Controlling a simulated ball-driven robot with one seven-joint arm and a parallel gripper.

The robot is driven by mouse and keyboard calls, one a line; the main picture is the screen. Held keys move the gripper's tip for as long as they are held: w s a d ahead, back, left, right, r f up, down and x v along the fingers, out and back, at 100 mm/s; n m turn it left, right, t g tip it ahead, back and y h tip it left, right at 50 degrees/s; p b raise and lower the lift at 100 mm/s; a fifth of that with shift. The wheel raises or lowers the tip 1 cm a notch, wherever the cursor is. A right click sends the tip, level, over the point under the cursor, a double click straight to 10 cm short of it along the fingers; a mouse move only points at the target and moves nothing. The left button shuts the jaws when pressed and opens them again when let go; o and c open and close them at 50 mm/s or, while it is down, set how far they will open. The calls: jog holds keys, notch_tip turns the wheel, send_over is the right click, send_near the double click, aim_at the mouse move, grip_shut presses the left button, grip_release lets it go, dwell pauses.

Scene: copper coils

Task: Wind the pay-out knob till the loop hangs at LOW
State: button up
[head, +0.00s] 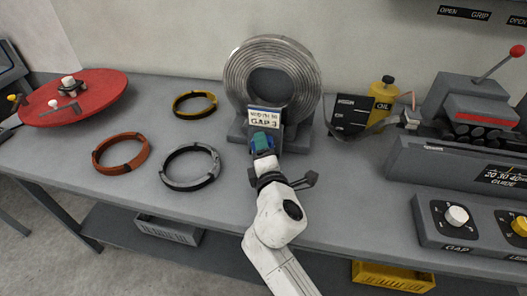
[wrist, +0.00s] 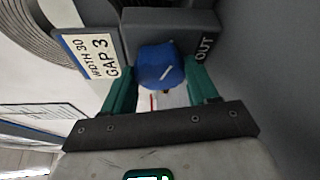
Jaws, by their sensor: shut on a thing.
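The pay-out knob (wrist: 162,62) is blue with a white pointer line, on a grey block marked OUT in the wrist view. My gripper (wrist: 160,82) has its green fingers on either side of the knob, shut on it. In the head view my gripper (head: 264,143) is at the foot of the coil stand and mostly hides the knob. The large grey coil (head: 241,87) stands upright above it. The loop of strip (head: 372,131) sags right of the coil, in front of a dark marked board (head: 350,112). The board's labels are too small to read surely.
A card (head: 263,117) reading GAP 3 is on the stand. Orange (head: 100,162), yellow (head: 177,109) and grey (head: 170,184) rings lie left. A red turntable (head: 105,88) is far left. An oil can (head: 385,89), the guide machine (head: 430,160) and a dial panel (head: 435,230) are right.

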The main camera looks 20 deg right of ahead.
jog(key=shift+f, duration=0.1)
jog(key=o, duration=1.1)
jog(key=shift+c, duration=0.2)
jog(key=v, duration=1.1)
